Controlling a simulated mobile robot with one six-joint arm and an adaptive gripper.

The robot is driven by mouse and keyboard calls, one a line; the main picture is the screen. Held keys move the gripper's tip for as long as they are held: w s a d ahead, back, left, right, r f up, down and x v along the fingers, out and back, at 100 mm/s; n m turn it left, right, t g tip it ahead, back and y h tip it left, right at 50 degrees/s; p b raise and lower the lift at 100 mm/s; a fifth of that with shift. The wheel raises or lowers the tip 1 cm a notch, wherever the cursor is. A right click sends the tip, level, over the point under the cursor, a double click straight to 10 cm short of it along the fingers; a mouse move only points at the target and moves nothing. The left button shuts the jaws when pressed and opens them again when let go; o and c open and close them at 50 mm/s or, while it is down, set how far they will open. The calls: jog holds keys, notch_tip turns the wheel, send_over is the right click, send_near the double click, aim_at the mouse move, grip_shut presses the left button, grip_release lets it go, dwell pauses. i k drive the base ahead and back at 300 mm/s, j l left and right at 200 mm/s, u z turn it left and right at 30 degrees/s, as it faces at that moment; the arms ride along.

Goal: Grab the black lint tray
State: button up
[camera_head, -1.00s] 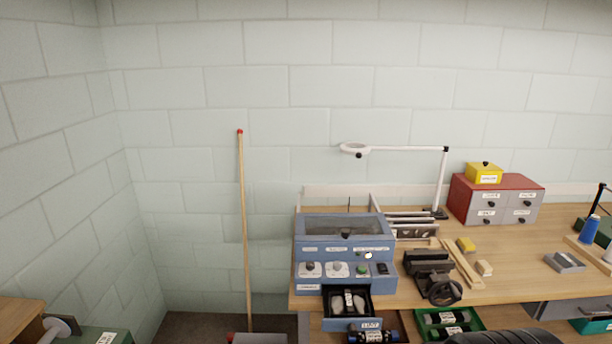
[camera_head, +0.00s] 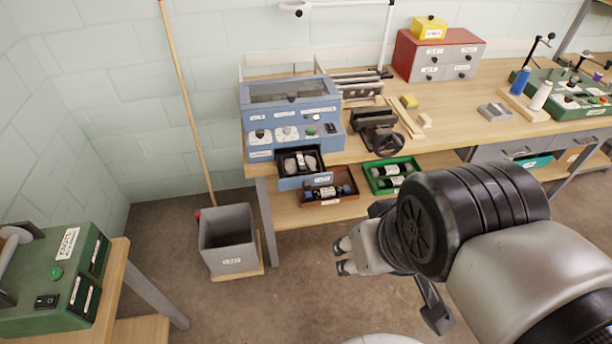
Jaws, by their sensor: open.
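The blue machine (camera_head: 265,145) stands at the left end of the workbench with its low front drawer (camera_head: 303,181) pulled out. A black tray (camera_head: 285,161) with pale grey contents sits in that open drawer. I take it for the lint tray; the drawer's label is too small to read surely. My gripper (camera_head: 341,257) is open and empty over the floor in front of the bench. In the picture it is below and right of the drawer, well apart from it.
A brown bin (camera_head: 340,198) and a green bin (camera_head: 410,162) sit on the shelf below the bench. A grey waste bin (camera_head: 228,238) stands on the floor left of my gripper. A green machine (camera_head: 50,270) is at lower left.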

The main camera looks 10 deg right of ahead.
aim_at(300, 163)
jog(key=i+z, duration=0.2)
jog(key=i, duration=0.2)
jog(key=i+j+z, duration=0.15)
jog(key=i, duration=0.25)
jog(key=i+j+z, duration=0.2)
jog(key=i, duration=0.2)
